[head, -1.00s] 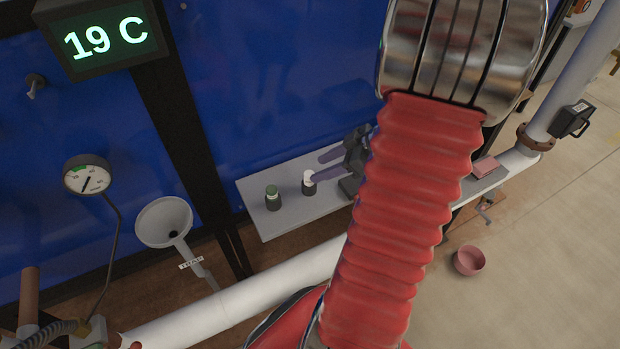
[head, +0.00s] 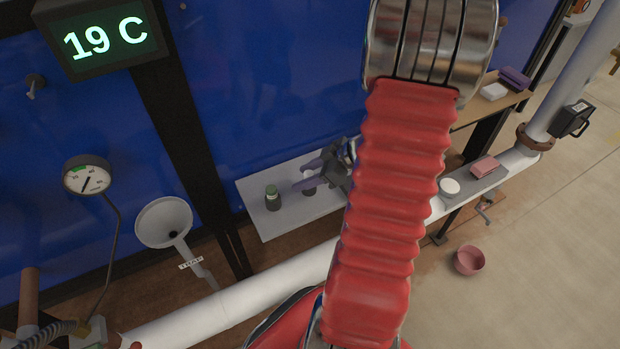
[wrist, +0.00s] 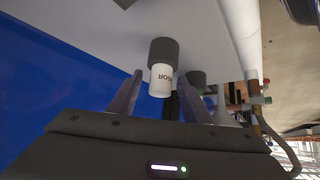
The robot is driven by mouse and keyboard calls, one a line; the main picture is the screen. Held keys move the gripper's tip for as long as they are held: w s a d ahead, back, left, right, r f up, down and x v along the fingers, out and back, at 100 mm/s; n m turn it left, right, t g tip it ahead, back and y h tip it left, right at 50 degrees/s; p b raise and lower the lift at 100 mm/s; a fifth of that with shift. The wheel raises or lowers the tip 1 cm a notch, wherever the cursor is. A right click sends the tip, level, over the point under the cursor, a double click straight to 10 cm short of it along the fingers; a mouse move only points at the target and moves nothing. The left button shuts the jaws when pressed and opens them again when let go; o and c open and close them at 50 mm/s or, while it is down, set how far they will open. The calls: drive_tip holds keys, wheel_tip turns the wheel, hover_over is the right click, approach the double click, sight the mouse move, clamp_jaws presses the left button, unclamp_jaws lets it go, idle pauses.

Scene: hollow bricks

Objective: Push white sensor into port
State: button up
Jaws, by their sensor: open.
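The white sensor (wrist: 161,80) is a small white cylinder with dark lettering, upside down in the wrist view. One end sits in a dark cylindrical port (wrist: 163,50) on the grey shelf (wrist: 215,35); I cannot tell how deep it sits. In the head view, the sensor (head: 307,174) stands upright, partly hidden by my fingers. My gripper (head: 301,175) is open, with its purple fingers on either side of the sensor. The wrist view also shows my gripper's (wrist: 163,74) fingers apart, with gaps beside the sensor.
A dark cylinder with a green top (head: 272,197) stands left of the sensor on the same shelf. A blue wall (head: 270,80) is close behind. A white pipe (head: 230,307) runs in front and below. A pink bowl (head: 469,260) is on the floor at right.

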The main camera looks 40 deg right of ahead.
drive_tip(key=shift+x, duration=1.2)
drive_tip(key=shift+c, duration=0.7)
clamp_jaws()
